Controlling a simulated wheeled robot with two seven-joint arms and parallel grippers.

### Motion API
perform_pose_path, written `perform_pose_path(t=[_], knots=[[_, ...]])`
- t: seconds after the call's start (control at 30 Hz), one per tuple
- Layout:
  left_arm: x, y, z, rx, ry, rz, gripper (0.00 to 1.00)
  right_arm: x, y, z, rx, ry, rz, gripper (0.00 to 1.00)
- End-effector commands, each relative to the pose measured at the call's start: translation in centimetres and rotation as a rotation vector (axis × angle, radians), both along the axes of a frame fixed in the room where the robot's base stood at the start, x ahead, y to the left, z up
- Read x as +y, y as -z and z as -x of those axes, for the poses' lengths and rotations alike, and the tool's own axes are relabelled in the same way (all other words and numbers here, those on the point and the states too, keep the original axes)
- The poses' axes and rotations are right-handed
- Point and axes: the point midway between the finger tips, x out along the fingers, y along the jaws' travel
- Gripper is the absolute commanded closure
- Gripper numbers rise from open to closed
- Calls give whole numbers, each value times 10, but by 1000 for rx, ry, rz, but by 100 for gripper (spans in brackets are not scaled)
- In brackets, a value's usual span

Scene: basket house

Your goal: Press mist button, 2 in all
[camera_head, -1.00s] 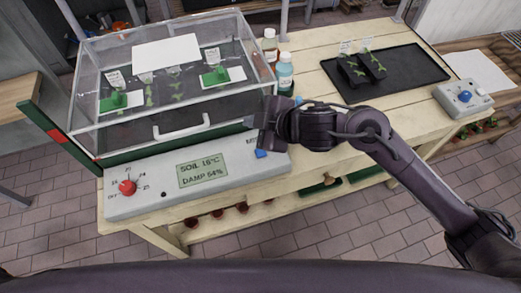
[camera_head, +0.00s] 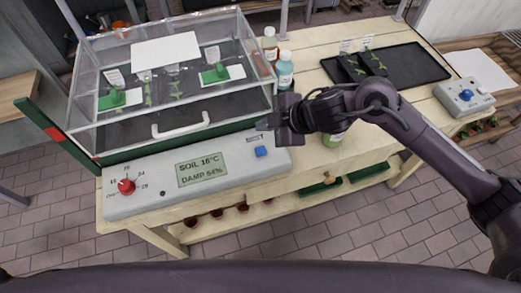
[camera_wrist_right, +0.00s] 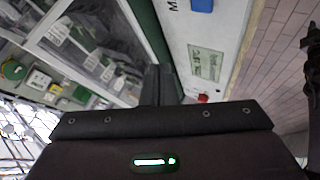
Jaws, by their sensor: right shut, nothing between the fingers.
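The blue mist button (camera_head: 261,152) is on the right end of the grey control panel (camera_head: 150,199), with its label partly readable just behind it. In the right wrist view the blue button (camera_wrist_right: 201,5) shows at the top edge. My right gripper (camera_head: 264,124) is shut and empty. In the head view its tips are above and behind the button, near the front right corner of the clear case, apart from the button. In the right wrist view the shut fingers (camera_wrist_right: 158,85) point up beside the panel. My left gripper is not in view.
The clear propagator case (camera_head: 170,85) with seedlings stands behind the panel. The panel has a red dial (camera_head: 126,186) and a display (camera_head: 202,168) reading SOIL 18°C, DAMP 54%. Bottles (camera_head: 285,70), a black tray (camera_head: 400,70) and a second control box (camera_head: 464,97) stand to the right.

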Motion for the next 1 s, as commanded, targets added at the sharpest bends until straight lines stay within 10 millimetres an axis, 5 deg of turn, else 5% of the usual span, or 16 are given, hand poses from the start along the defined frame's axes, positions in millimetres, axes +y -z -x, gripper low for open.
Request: perform_pose_path(t=[0.43, 1.0], knots=[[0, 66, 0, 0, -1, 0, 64, 0, 63, 0, -1, 1, 0, 100], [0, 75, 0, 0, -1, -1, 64, 0, 80, 0, -1, 1, 0, 100]])
